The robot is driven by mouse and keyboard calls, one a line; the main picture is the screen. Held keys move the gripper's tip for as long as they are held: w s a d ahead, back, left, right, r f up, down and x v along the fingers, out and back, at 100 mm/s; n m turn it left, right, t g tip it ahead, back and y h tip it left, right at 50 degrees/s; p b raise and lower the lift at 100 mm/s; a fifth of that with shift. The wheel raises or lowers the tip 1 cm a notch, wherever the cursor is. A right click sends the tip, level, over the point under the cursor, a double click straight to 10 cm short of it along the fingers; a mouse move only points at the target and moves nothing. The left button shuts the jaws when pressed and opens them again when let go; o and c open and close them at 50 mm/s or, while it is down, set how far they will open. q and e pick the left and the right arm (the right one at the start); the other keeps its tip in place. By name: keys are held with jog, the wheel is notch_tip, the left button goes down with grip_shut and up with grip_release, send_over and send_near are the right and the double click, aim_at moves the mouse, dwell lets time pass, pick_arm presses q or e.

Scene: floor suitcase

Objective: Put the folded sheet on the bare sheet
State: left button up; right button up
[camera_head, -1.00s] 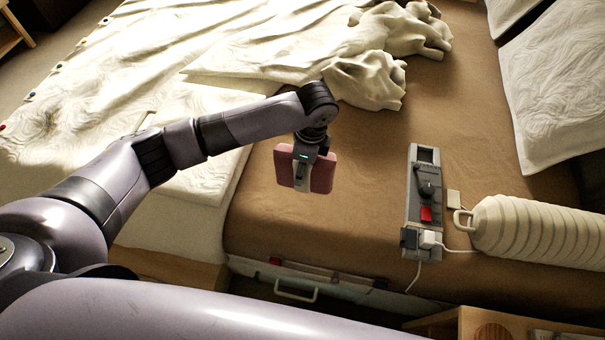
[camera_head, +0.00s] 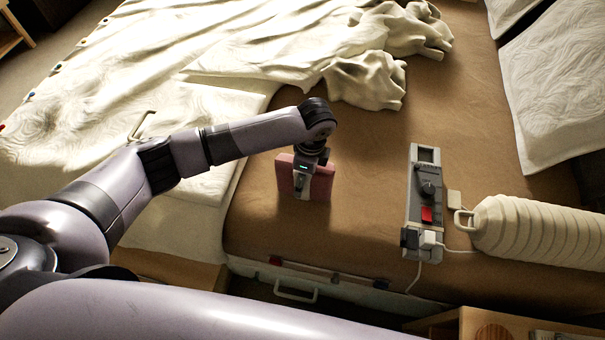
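The folded sheet (camera_head: 321,184) is a small pink folded piece, seen edge-up over the front part of the bed. My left gripper (camera_head: 302,186) is shut on it, with one finger in front of the pink face; the far finger is hidden behind it. The bare sheet (camera_head: 380,135) is the plain brown cover on the bed. The folded sheet's lower edge is at or just above it; I cannot tell whether they touch. My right gripper is not in view.
A grey power strip (camera_head: 425,200) with a red switch lies right of the gripper, beside a ribbed cream bottle (camera_head: 540,232). A rumpled cream cover (camera_head: 215,100) lies to the left and back. White pillows (camera_head: 560,85) are at the right. Brown sheet between is clear.

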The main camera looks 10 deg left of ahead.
pick_arm(q)
jog(key=shift+r, duration=0.1)
jog(key=r, duration=0.4)
jog(key=d+r, duration=0.1)
jog(key=r, duration=0.3)
jog(key=r+p, duration=0.1)
jog(key=r, duration=0.3)
jog(key=shift+d, duration=0.2)
